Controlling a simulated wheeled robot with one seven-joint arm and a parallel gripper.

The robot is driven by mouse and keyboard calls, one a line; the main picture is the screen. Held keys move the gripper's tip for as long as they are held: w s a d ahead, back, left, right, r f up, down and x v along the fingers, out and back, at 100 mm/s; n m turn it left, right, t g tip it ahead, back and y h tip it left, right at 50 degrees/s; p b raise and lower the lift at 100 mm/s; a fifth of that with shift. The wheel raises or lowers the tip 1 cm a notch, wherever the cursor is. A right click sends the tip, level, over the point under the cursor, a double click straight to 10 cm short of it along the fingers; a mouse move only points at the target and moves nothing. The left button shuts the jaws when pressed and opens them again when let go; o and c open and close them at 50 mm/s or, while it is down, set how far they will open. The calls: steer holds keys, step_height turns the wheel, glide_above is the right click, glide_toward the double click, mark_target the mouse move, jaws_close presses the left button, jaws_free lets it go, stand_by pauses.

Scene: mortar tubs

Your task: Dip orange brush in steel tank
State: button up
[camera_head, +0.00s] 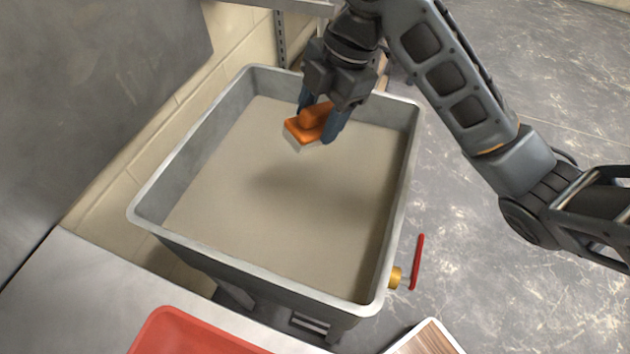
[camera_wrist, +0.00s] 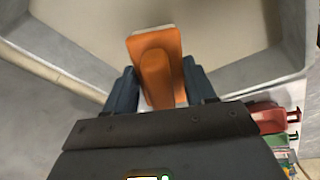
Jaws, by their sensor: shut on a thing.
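The orange brush (camera_head: 308,122) has an orange block and handle with pale bristles on its lower side. My gripper (camera_head: 322,122) is shut on it, one dark finger on each side. In the wrist view the brush (camera_wrist: 158,68) lies between the two fingers of my gripper (camera_wrist: 160,92). The steel tank (camera_head: 140,207) is a grey rectangular tub filled with beige, smooth material. The brush is over the far part of the tank, inside its rim. A shadow lies on the beige surface below and in front of it. The bristles appear apart from the surface, but the exact gap is unclear.
A red valve lever (camera_head: 417,262) sticks out at the tank's right side. A red tub (camera_head: 190,335) stands on a grey surface in front, and a wood-patterned, white-edged thing (camera_head: 428,340) is at the bottom. A block wall borders the left; open floor lies right.

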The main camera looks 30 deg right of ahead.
mark_target(316, 105)
steer(key=shift+r, duration=0.1)
stand_by(0.4)
step_height(316, 105, up, 4)
steer(key=p, duration=0.3)
steer(key=shift+p, duration=0.4)
stand_by(0.3)
